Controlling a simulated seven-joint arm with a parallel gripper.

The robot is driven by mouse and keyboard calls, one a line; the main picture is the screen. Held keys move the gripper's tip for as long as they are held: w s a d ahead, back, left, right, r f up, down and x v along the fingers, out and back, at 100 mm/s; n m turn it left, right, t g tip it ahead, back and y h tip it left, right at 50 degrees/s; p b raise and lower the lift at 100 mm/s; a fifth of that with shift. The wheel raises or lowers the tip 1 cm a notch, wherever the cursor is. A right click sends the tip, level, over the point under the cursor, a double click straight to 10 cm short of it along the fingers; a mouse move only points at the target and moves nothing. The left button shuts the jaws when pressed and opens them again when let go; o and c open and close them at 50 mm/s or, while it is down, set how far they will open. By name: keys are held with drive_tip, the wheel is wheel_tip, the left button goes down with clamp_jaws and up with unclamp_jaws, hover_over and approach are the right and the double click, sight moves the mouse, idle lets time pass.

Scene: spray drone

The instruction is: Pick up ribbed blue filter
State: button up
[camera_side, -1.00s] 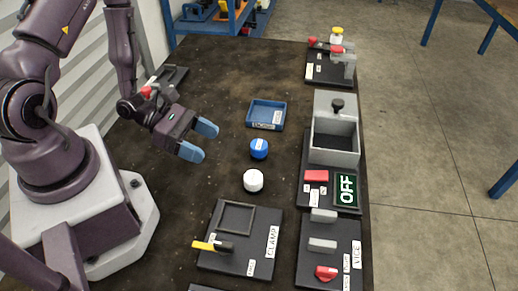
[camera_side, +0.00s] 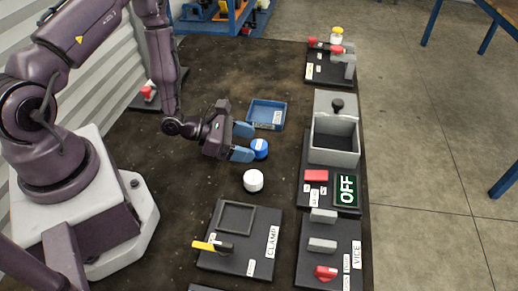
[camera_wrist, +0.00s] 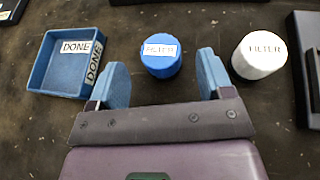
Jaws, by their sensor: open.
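The ribbed blue filter (camera_side: 260,148) stands on the dark table, between the blue tray and a white filter. In the wrist view the blue filter (camera_wrist: 161,54) carries a "FILTER" label and sits just beyond the gap between my fingertips. My gripper (camera_side: 243,142) is open and empty, with its blue fingertips pointing at the filter. In the side view one fingertip is close beside the filter; I cannot tell whether they touch. The wrist view shows my gripper (camera_wrist: 160,78) with a finger on either side of the gap.
A white filter (camera_side: 253,181) stands nearby, right of my fingers in the wrist view (camera_wrist: 259,56). A blue tray labelled "DONE" (camera_wrist: 48,82) lies to the left. A clamp board (camera_side: 210,262), a vice board (camera_side: 310,262) and a grey open box (camera_side: 335,157) stand around.

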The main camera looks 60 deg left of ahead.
sight(259, 144)
drive_tip(key=x, duration=0.3)
drive_tip(key=shift+w+d+f, duration=0.1)
drive_tip(key=shift+w+d, duration=0.1)
drive_tip(key=c, duration=1)
